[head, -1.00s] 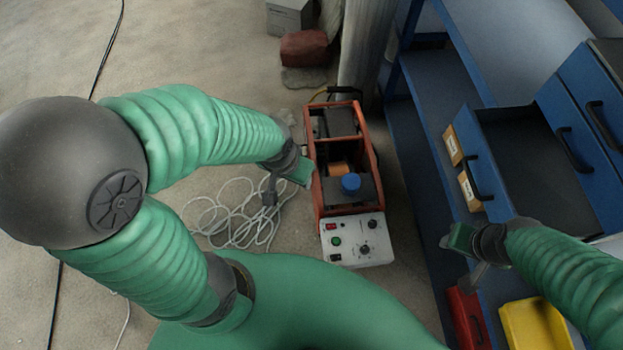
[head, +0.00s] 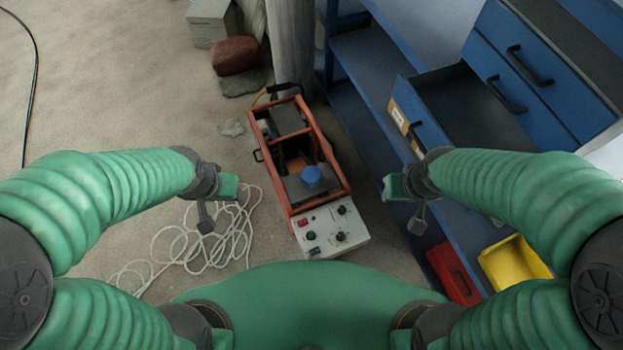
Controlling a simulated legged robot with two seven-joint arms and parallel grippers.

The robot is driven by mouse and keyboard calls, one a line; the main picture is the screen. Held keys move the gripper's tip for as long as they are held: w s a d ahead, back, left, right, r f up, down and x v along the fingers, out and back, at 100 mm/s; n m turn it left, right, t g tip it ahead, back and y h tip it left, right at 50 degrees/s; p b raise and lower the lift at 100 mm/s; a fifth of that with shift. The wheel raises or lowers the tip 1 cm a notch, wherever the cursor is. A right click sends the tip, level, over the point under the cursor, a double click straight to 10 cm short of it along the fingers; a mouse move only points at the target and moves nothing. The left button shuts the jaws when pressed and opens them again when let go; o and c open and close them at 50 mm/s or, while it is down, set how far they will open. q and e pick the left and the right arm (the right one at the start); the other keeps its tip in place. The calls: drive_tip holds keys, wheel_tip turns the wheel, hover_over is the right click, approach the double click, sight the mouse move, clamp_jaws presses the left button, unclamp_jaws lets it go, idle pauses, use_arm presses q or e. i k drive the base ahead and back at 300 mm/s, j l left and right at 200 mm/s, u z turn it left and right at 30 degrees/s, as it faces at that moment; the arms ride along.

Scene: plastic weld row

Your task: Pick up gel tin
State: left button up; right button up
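Nothing shows held in either gripper. Their fingers are too small and foreshortened to tell open from shut.
The machine's grey control panel (head: 331,230) faces me. A white cable (head: 172,240) lies coiled on the floor. The blue shelf (head: 352,55) with an open drawer (head: 424,128) stands right. Red (head: 454,272) and yellow (head: 514,264) bins are lower right. A red bag (head: 235,57) lies behind.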

sight(310, 175)
drive_tip(key=i+l+u, duration=0.1)
drive_tip(key=u, duration=0.25)
drive_tip(key=i+l+u, duration=0.2)
drive_tip(key=u, duration=0.15)
